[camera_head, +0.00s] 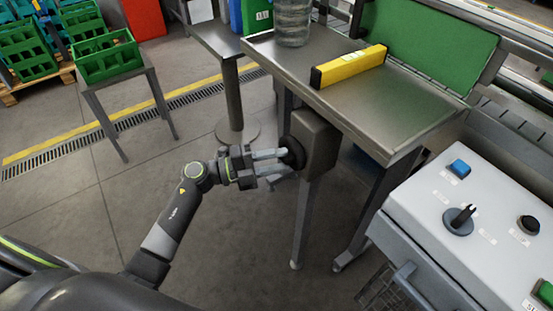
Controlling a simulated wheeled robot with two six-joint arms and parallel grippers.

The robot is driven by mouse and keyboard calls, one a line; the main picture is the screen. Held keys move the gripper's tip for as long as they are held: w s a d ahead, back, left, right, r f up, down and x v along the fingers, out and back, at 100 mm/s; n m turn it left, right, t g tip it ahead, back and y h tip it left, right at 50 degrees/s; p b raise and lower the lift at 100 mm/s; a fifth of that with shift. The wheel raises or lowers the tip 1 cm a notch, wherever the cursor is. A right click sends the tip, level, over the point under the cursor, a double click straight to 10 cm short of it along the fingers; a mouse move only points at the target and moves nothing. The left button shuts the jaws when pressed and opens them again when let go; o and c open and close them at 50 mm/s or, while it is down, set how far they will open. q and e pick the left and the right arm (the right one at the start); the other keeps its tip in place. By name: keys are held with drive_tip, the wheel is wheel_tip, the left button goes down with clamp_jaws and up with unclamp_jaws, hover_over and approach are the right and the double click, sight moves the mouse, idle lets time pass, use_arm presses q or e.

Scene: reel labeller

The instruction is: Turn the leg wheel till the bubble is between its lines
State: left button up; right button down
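The leg wheel (292,150) is a dark round handwheel on a grey box (318,143) at the steel table's near leg. My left gripper (284,162) reaches it from the left. Its two pale fingers are apart, with their tips at the wheel and partly over its face. I cannot tell whether they press on the wheel or stand open around part of it. A yellow spirit level (352,66) with black ends lies across the steel table (400,115). Its bubble and lines are too small to make out. My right gripper is out of view.
A clear container (293,22) stands on the table's far left part, with a green panel (430,42) behind. A white control box (455,225) with knobs and buttons stands at the right. A green crate (107,62) sits on a stand at the left. The floor between is clear.

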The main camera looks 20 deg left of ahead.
use_arm(q)
drive_tip(key=shift+o, duration=0.4)
drive_tip(key=shift+s+a, duration=0.2)
drive_tip(key=shift+a, duration=0.15)
drive_tip(key=b+v, duration=0.4)
drive_tip(key=v, duration=1.2)
drive_tip(key=shift+a, duration=0.25)
drive_tip(key=shift+s, duration=0.1)
